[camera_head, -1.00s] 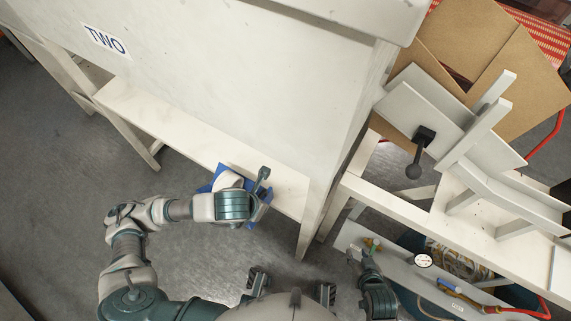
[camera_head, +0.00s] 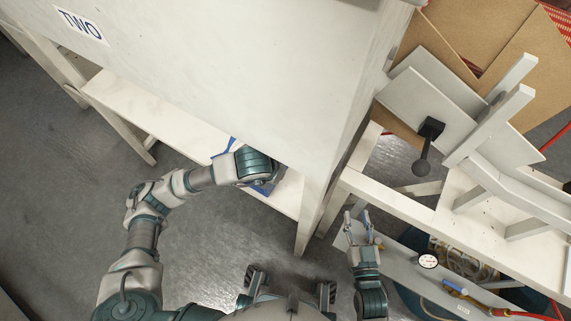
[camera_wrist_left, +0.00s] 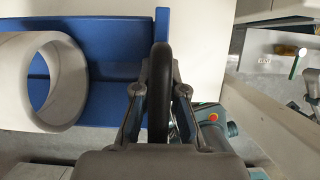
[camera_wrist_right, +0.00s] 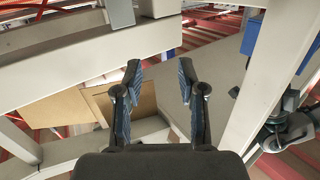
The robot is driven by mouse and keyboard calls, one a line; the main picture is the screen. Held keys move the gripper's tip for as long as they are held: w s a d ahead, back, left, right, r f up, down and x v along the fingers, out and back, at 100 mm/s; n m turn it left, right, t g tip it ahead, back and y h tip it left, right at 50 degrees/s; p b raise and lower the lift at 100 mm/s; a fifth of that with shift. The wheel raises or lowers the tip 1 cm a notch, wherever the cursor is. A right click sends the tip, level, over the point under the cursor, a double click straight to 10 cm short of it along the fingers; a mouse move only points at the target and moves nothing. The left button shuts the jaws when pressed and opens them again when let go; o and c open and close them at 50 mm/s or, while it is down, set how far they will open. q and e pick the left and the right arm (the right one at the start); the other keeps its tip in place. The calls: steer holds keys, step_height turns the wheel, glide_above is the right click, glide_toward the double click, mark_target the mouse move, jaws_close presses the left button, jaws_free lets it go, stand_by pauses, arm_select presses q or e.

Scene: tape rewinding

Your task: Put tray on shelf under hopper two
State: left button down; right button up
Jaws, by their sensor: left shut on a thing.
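The hopper (camera_head: 230,70) labelled TWO (camera_head: 82,24) stands above a long white shelf (camera_head: 150,111). My left gripper (camera_head: 262,185) reaches in at the shelf's right part and is mostly hidden by its own wrist and the hopper edge. It is shut on the blue tray (camera_head: 223,152), of which only slivers show. In the left wrist view, the tray (camera_wrist_left: 105,108) lies left of the fingers with a white roll (camera_wrist_left: 72,85) in it. I cannot tell whether the tray touches the shelf. My right gripper (camera_head: 358,222) is open and empty, right of the shelf's leg.
A white frame (camera_head: 400,208) with a black-knobbed lever (camera_head: 424,150) stands at the right, with cardboard (camera_head: 470,40) behind. A low bench with a gauge (camera_head: 428,261) and hoses is at lower right. Grey floor is clear at the left.

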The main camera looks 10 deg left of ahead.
arm_select(q)
steer(key=w, duration=0.3)
steer(key=shift+w+d+f, duration=0.15)
steer(key=shift+d, duration=0.2)
steer(key=shift+w, duration=0.35)
steer(key=shift+a+f+b, duration=0.1)
steer(key=shift+f+b, duration=0.2)
steer(key=shift+b, duration=0.1)
step_height(320, 180, down, 2)
steer(key=shift+s+f+b, duration=0.1)
steer(key=shift+f+b, duration=0.15)
steer(key=shift+b, duration=0.25)
steer(key=shift+f, duration=0.2)
steer(key=shift+d, duration=0.25)
steer(key=c, duration=1.2)
jaws_free()
steer(key=shift+c, duration=0.2)
steer(key=shift+a, duration=0.15)
arm_select(e)
steer(key=r+t, duration=0.2)
steer(key=a+r+t+y, duration=0.1)
steer(key=r+t, duration=0.1)
steer(key=shift+a+r, duration=0.15)
steer(key=shift+r, duration=0.15)
